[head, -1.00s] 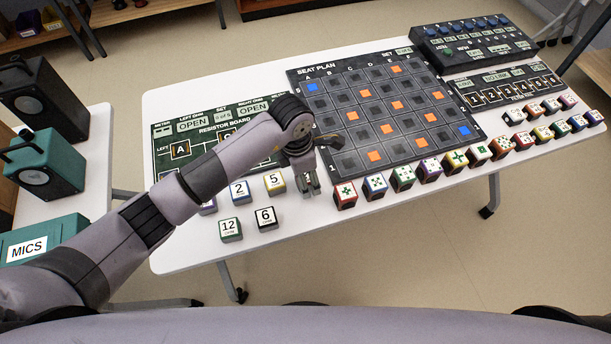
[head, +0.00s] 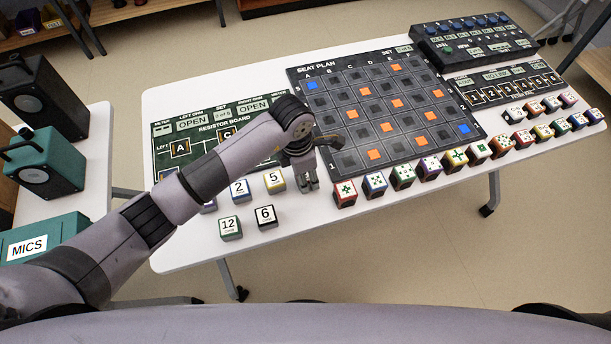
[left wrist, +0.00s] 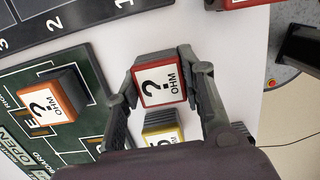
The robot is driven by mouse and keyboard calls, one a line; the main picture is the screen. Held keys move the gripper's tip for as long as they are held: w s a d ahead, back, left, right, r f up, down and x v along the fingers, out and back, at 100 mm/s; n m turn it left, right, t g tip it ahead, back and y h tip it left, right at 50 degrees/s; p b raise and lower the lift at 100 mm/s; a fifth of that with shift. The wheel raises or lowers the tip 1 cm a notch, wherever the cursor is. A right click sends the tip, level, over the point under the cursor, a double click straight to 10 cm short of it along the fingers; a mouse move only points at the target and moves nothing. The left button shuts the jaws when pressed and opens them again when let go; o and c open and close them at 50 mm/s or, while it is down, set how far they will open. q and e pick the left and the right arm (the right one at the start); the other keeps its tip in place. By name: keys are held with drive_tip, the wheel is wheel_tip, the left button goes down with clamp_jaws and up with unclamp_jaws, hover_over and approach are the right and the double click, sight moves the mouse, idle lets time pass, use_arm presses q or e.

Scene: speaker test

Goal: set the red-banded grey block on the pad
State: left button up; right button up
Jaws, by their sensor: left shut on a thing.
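My left gripper (head: 308,184) is over the near part of the white table, just left of the row of coloured cubes. OHM". The block cannot be made out clearly in the head view. The green resistor board (head: 163,172) lies left and behind, partly hidden by my left arm. It has lettered pads, A (head: 180,148) and C (head: 228,133). Which pad is meant cannot be told.
Number blocks stand near the gripper: 5 (head: 275,181), 2 (head: 240,190), 6 (head: 266,217) and 12 (head: 230,228). A red cube (head: 344,194) starts the row at right. The dark seat plan (head: 350,163) lies behind. The table's front edge is close.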

use_arm(q)
drive_tip(key=shift+c, duration=1.4)
